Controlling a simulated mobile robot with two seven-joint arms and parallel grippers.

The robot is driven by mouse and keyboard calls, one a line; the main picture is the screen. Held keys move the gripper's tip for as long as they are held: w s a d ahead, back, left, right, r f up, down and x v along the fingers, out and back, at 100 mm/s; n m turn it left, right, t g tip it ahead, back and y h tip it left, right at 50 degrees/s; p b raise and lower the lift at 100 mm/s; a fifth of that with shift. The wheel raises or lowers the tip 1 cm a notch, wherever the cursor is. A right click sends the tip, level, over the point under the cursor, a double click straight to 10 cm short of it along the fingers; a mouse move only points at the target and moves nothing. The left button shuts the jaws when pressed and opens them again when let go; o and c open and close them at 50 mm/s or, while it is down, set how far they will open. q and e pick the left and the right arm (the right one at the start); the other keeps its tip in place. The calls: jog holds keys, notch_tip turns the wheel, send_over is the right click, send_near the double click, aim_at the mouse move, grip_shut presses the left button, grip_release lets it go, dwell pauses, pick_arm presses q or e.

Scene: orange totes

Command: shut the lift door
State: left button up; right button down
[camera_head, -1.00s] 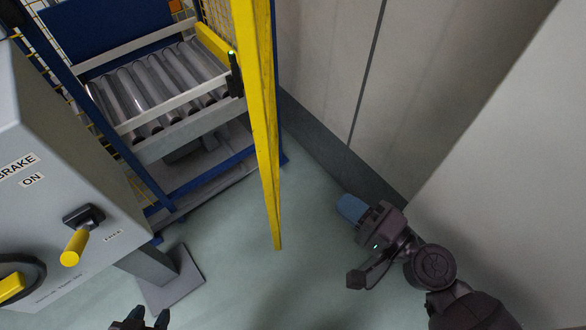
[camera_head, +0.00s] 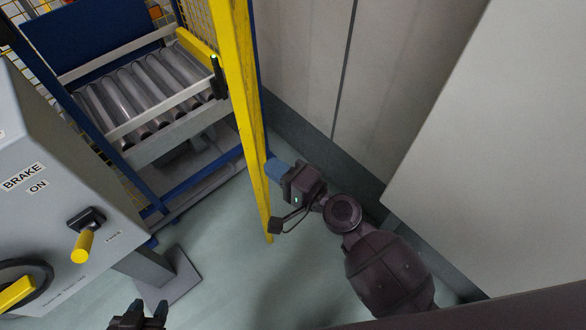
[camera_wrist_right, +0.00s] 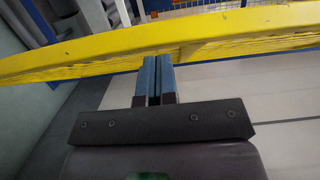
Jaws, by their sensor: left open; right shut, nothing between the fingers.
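The lift door (camera_head: 240,110) is a yellow frame with mesh, seen nearly edge-on and standing open from the lift (camera_head: 165,160). My right gripper (camera_head: 275,168) is shut and empty, its blue fingertips right at the door's right side. In the right wrist view, the closed blue fingers (camera_wrist_right: 155,75) reach up to the yellow door frame (camera_wrist_right: 90,55); I cannot tell for sure whether they touch it. My left gripper (camera_head: 138,312) is open and empty at the bottom edge, with only its fingertip end in view.
A grey control box (camera_head: 50,215) with a yellow lever (camera_head: 84,245) and a "BRAKE ON" label stands at the left. Rollers (camera_head: 140,95) lie inside the lift. A pale wall (camera_head: 300,60) runs close on the right. Floor is free below the door.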

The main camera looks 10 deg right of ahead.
jog(key=shift+a, duration=0.4)
